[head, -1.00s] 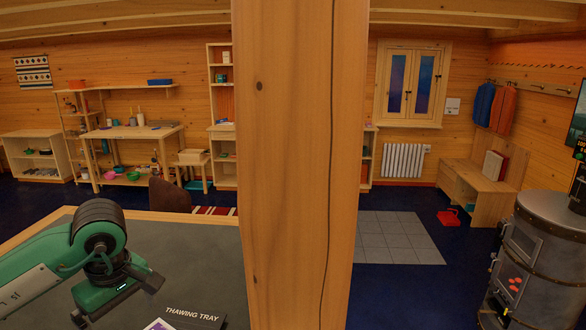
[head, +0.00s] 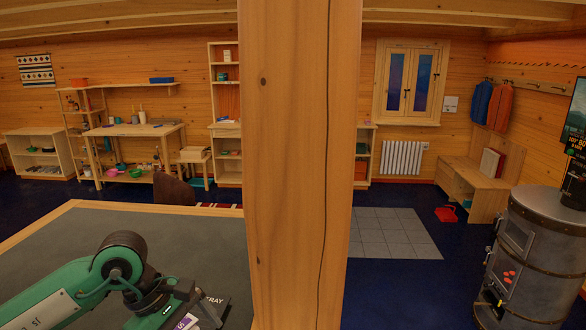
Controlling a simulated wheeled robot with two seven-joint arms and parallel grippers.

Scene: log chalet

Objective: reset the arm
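My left arm's green wrist (head: 160,298) comes in from the lower left over the grey-topped table (head: 60,245). The wrist points down near the bottom edge of the head view. The fingers of my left gripper are not clear there, so I cannot tell whether it is open or shut. My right arm and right gripper are out of view.
A thick wooden post (head: 300,170) stands in front, blocking the middle of the view. A metal stove (head: 535,250) stands at the right. A red dustpan-like thing (head: 446,214) lies on the blue floor. Grey floor tiles (head: 395,232) are clear.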

